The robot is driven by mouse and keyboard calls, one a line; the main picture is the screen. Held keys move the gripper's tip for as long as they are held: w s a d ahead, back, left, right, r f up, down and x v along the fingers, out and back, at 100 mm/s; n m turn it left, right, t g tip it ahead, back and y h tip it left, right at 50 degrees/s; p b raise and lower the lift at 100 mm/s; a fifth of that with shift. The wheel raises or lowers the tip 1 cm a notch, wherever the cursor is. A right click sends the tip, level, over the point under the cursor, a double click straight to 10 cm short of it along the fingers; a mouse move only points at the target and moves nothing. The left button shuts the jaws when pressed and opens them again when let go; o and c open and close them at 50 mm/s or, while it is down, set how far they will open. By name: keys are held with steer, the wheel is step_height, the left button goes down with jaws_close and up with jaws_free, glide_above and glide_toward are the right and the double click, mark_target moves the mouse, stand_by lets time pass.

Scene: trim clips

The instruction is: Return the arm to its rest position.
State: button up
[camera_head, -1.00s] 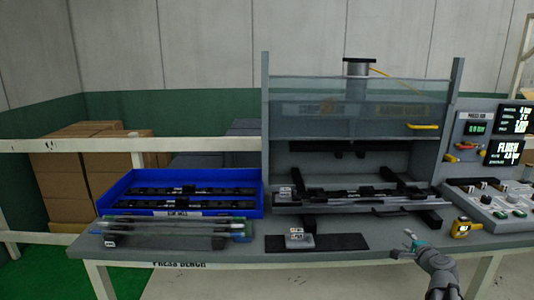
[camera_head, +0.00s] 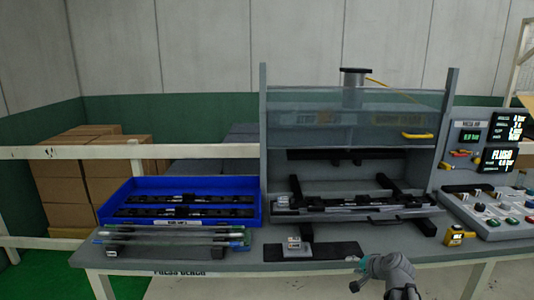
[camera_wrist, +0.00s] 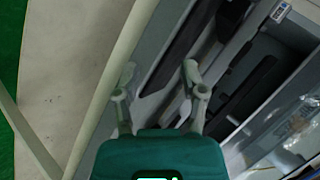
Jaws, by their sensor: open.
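My gripper (camera_head: 354,273) is in front of the bench's front edge, below the dark mat, in the head view. In the wrist view my gripper (camera_wrist: 160,78) has its two fingers spread apart with nothing between them. The press bench (camera_head: 210,262) runs across the head view. The bench edge passes beside the fingers in the wrist view.
A blue bin (camera_head: 180,218) with black trim parts stands at the left, with long rods (camera_head: 170,240) in front. A press (camera_head: 350,175) stands at the centre, with a trim part in it. A small grey block (camera_head: 296,245) sits on the dark mat (camera_head: 340,250). A control panel (camera_head: 495,205) and a yellow gauge (camera_head: 455,236) are at the right.

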steer(key=s+a+n+g+h+p, duration=0.4)
steer(key=s+a+n+g+p, duration=0.2)
steer(key=s+a, duration=0.5)
steer(key=s+n+g, duration=0.2)
steer(key=s+g, duration=0.1)
steer(key=s, duration=0.1)
steer(key=shift+s+a+n, duration=0.15)
steer(key=shift+s+n, duration=0.1)
steer(key=shift+n, duration=0.15)
stand_by(1.5)
